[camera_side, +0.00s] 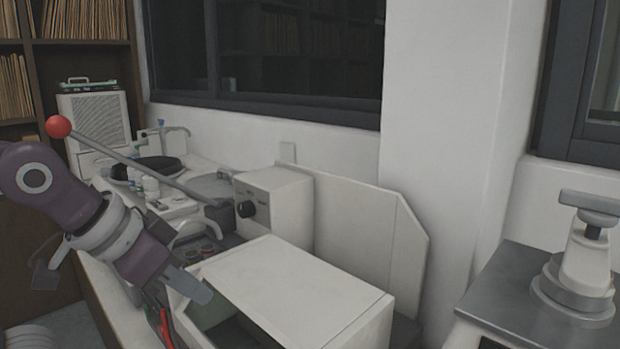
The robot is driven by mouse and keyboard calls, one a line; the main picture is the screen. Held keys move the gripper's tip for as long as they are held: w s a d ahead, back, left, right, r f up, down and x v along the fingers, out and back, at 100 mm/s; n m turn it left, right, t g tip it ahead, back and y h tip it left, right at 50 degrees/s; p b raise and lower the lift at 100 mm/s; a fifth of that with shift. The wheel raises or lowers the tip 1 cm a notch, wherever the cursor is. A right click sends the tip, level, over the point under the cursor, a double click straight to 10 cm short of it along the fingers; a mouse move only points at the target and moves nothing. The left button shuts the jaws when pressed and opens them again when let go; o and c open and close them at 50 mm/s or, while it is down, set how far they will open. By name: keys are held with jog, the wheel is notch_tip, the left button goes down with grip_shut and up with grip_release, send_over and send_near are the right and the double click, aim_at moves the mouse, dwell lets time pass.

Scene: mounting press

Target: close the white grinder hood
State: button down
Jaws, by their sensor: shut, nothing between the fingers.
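A white box-shaped cover (290,285), which looks like the grinder hood, is at the lower middle of the side view. Its top is flat and slopes slightly, and its front is open onto a dark inside. Where it is hinged cannot be seen. My gripper (203,292) is shut and empty, pointing down to the right at the left edge of the hood. I cannot tell whether the fingertips touch it or stand in front of it.
A long lever with a red ball (59,127) slants above my gripper. Red-handled tools (165,326) lie at lower left. A metal-topped stand (510,290) is at right.

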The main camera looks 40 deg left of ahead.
jog(key=s+f, duration=0.1)
jog(key=s, duration=0.8)
jog(key=shift+s, duration=0.2)
jog(key=shift+f, duration=0.1)
jog(key=w, duration=0.1)
jog(key=w+g, duration=0.1)
jog(key=w+d+r, duration=0.1)
jog(key=shift+w, duration=0.25)
dwell(1.7)
